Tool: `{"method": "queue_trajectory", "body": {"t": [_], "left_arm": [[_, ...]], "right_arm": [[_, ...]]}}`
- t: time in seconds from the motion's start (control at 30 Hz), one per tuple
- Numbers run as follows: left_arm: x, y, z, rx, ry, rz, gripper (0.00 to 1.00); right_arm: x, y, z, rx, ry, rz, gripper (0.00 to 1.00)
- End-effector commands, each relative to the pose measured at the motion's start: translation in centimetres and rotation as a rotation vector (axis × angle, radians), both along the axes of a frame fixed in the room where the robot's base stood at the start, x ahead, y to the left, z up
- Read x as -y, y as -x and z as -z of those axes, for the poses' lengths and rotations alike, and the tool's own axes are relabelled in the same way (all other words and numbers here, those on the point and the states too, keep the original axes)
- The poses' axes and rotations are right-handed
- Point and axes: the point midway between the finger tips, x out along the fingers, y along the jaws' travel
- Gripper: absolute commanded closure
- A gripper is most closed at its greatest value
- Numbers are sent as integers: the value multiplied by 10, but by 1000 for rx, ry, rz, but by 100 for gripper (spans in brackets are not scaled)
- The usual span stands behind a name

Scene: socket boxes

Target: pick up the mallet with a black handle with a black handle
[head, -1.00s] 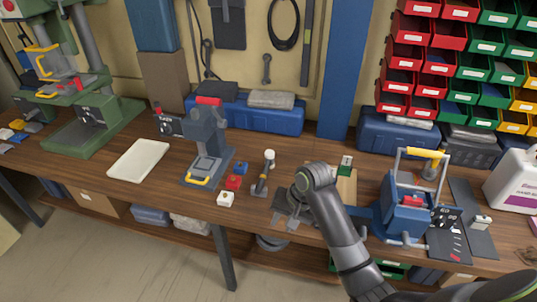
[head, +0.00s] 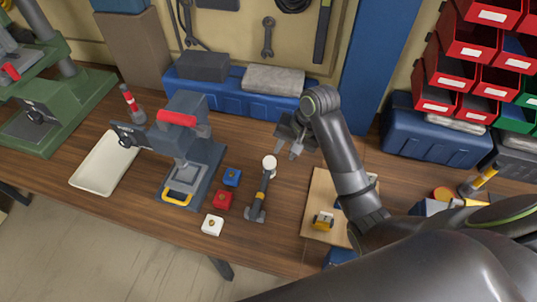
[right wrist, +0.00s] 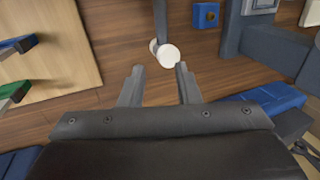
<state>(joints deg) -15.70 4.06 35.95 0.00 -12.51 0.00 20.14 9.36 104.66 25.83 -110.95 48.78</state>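The mallet (head: 261,190) lies on the wooden bench, its white round head (head: 269,163) toward the back wall. Its dark handle with a yellow band points toward the front edge. My right gripper (head: 290,148) is open and empty, behind and a little right of the mallet head. In the right wrist view, the white head (right wrist: 169,56) shows just beyond the gap between the open fingers (right wrist: 159,78), with part of the dark handle beyond it. The fingers are apart from the mallet; their height above the bench is hard to tell. My left gripper is not in view.
Blue (head: 232,177), red (head: 223,200) and white (head: 212,225) socket boxes sit left of the mallet. A grey press (head: 187,150) stands farther left. A wooden board (head: 316,205) lies to the right. A blue toolbox (head: 235,106) stands behind, near the gripper.

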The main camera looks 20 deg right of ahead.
Motion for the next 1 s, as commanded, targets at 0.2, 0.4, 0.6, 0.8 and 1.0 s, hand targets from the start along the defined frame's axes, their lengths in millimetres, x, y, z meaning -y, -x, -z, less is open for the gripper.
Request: {"method": "queue_trajectory", "body": {"t": [0.2,0.4,0.6,0.8,1.0], "left_arm": [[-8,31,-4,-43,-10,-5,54],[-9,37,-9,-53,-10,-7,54],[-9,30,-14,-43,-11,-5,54],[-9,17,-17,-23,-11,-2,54],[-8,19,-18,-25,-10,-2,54]], "right_arm": [[-8,-2,24,-7,-3,1,70],[-18,-10,61,-6,-3,0,70],[-27,-15,93,-4,-1,0,70],[-31,-19,113,-2,0,-1,70],[-33,-21,119,-2,0,-1,70]]}}
